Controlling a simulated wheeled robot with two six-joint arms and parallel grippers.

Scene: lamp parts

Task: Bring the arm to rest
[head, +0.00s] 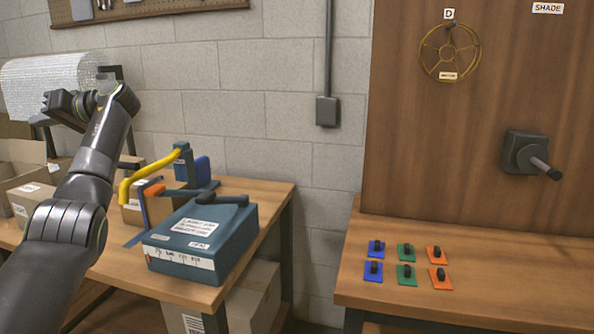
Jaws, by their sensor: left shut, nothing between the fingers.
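My left arm rises from the lower left corner, bends near the bubble wrap roll and folds back to the left. My left gripper (48,106) is at its end, small and dark, in front of the roll. It is shut and empty, apart from the objects on the bench. The arm hides part of the left bench and its boxes. My right gripper is not in view.
A teal box (205,240) and a yellow-handled tool (150,172) sit on the left bench (272,192). Coloured tiles with black knobs (405,271) lie on the right bench (500,285). A gap separates the benches.

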